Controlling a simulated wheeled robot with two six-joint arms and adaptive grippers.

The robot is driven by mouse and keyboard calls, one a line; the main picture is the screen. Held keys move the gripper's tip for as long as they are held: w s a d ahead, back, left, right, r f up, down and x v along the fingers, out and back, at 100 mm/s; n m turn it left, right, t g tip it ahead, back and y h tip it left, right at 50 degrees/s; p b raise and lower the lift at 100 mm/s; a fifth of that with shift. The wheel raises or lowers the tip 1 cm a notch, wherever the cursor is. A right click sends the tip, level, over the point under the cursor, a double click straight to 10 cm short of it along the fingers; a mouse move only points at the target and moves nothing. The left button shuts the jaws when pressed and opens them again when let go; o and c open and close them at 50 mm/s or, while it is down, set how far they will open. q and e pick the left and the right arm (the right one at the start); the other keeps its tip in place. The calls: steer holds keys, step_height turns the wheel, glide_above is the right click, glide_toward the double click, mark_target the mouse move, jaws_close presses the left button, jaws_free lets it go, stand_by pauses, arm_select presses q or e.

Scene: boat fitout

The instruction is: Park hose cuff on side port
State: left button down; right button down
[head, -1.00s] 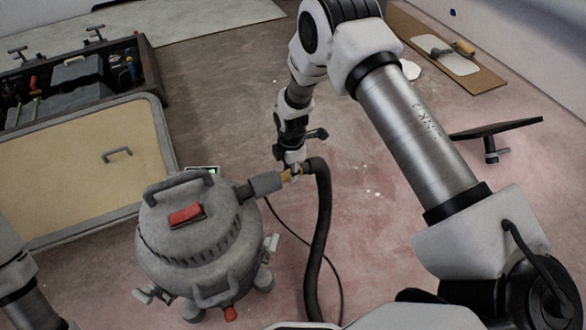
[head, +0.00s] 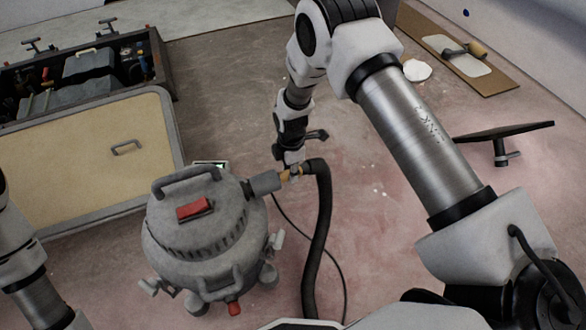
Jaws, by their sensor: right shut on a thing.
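The grey round vacuum (head: 205,240) with a red switch stands on the floor left of centre. Its side port (head: 264,183) is a grey stub on its upper right. The dark hose (head: 321,225) bends down from the cuff to the floor. My right gripper (head: 293,171) comes from above and is shut on the hose cuff, its fingertips partly hidden. My left arm shows at the left edge; its gripper is out of view.
A toolbox (head: 90,70) and a tan panel with a handle (head: 90,150) lie at the left. A dark board on a stand (head: 503,131) is at the right. A plank with a roller (head: 455,50) lies at the back right. A thin cable (head: 330,258) runs across the floor.

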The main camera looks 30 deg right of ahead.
steer(key=shift+a, duration=0.65)
steer(key=c, duration=1.1)
jaws_free()
steer(key=o, duration=0.4)
steer(key=shift+a, duration=0.25)
steer(key=shift+c, duration=0.2)
